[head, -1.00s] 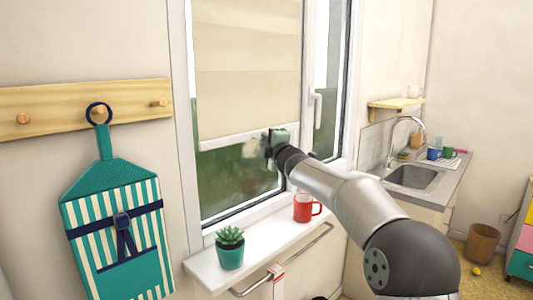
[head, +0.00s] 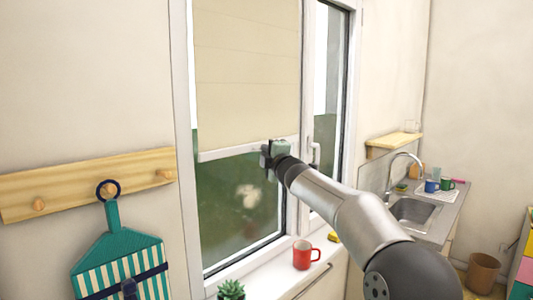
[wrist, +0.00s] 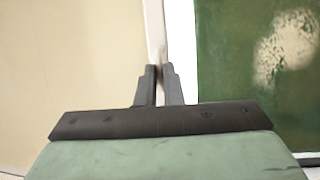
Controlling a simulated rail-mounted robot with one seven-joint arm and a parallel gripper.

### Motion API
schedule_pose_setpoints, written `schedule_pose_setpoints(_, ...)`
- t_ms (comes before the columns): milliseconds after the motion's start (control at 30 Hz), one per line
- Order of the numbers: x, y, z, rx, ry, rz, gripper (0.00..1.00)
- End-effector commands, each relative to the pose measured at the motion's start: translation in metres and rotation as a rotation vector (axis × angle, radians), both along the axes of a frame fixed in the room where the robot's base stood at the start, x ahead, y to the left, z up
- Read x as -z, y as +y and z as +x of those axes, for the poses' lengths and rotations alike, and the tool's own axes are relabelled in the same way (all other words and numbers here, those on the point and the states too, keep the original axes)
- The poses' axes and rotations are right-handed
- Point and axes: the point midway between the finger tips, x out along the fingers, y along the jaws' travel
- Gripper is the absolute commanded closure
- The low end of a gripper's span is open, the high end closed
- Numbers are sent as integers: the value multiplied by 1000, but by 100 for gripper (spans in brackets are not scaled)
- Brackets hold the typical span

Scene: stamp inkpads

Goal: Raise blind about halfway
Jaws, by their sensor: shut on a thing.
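The beige blind (head: 245,75) hangs over the upper part of the left window pane. Its white bottom rail (head: 228,149) lies roughly level, with green glass showing below it. My gripper (head: 267,156) is at the right end of the rail. In the wrist view my two dark fingers (wrist: 160,88) are shut on the rail (wrist: 154,25), with the blind fabric (wrist: 75,65) on the left and glass on the right. The exact contact is small and partly hidden by the fingers.
A red mug (head: 302,255), a potted succulent (head: 231,290) and a yellow item (head: 334,237) stand on the sill below. A window handle (head: 315,152) is just right of my gripper.

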Motion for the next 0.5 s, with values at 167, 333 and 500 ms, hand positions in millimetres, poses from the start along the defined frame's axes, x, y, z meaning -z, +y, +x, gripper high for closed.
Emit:
schedule_pose_setpoints(167,0,0,0,1,0,0,74)
schedule_pose_setpoints(333,0,0,0,0,0,0,71)
schedule_pose_setpoints(500,1,-1,-2,0,0,0,71)
